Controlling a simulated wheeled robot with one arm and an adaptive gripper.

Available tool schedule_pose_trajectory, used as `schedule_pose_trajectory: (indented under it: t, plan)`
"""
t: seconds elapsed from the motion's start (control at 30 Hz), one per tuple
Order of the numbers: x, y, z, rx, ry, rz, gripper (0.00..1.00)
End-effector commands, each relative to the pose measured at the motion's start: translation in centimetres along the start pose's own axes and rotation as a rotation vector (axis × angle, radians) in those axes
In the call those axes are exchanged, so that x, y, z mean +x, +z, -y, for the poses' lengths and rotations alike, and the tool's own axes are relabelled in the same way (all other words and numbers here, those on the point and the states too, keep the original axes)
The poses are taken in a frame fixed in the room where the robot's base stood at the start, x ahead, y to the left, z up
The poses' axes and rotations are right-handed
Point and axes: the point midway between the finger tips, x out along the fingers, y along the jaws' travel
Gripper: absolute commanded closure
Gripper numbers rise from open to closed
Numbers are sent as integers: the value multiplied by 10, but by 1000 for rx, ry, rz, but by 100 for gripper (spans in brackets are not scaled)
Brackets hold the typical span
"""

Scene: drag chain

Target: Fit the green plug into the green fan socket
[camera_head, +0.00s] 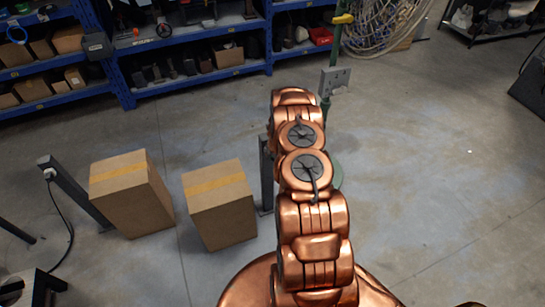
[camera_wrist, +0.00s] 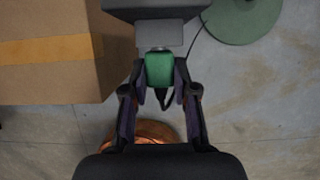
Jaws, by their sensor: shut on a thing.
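In the wrist view, my gripper (camera_wrist: 159,88) is shut on the green plug (camera_wrist: 158,68), with one finger on each side. A black cable hangs from the plug's near end. The plug's far end meets a grey block (camera_wrist: 159,36) under a darker grey part; I cannot tell whether it is touching or inserted. No green socket face shows. The fan's round green base (camera_wrist: 243,18) is at the upper right, with a thin dark cable running toward it. In the head view my arm hides the gripper and plug.
A cardboard box (camera_wrist: 50,50) stands close left of the gripper. Two boxes (camera_head: 133,195) (camera_head: 220,205) and a grey post (camera_head: 266,175) stand left of my arm. Another post (camera_head: 75,190) is farther left. Blue shelves (camera_head: 195,80) line the back.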

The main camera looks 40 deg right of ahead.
Motion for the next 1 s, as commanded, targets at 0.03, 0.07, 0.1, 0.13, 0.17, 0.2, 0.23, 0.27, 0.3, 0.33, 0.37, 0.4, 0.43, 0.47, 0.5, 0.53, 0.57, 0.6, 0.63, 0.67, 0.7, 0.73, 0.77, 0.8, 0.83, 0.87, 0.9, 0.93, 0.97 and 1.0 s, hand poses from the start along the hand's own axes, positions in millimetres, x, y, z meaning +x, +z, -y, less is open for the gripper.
schedule_pose_trajectory:
  t: [0.03,0.07,0.1,0.13,0.17,0.2,0.23,0.27,0.3,0.33,0.37,0.4,0.43,0.47,0.5,0.53,0.57,0.6,0.63,0.67,0.7,0.73,0.77,0.8,0.83,0.87,0.9,0.93,0.97,1.0]
  plan:
    - [1,1,0,-1,0,1,100]
    - [1,2,0,-1,0,1,100]
    - [2,2,0,0,-1,1,100]
    - [2,3,0,-1,-1,1,100]
    - [2,4,0,0,-1,1,100]
    - [2,4,0,-1,-2,0,100]
    - [1,4,0,0,-2,0,69]
    - [1,4,0,0,-1,0,66]
    - [1,4,0,0,-1,0,62]
    - [1,4,0,0,-1,0,59]
    - [1,4,0,0,-1,0,56]
    - [1,4,0,0,-1,-1,51]
    - [1,4,0,0,-1,-1,48]
    - [1,3,0,0,-1,-1,45]
    - [1,3,0,0,-1,-1,43]
    - [1,3,0,0,-1,-1,43]
    - [1,3,0,0,-1,-1,43]
    - [1,3,0,0,-1,-1,43]
    - [1,3,0,0,-1,-1,43]
    - [1,3,0,0,-1,-1,43]
    - [1,3,0,1,-1,-1,43]
    - [1,3,0,0,-1,-1,43]
    - [1,3,0,1,-1,-1,43]
    - [1,3,0,1,-1,-1,43]
    - [0,3,0,1,0,-1,43]
    - [-1,3,0,1,0,-1,43]
    - [-3,4,0,3,0,-1,43]
    - [-4,4,0,2,0,-1,43]
    - [-6,4,0,1,0,-1,43]
    - [-10,4,0,3,0,-1,43]
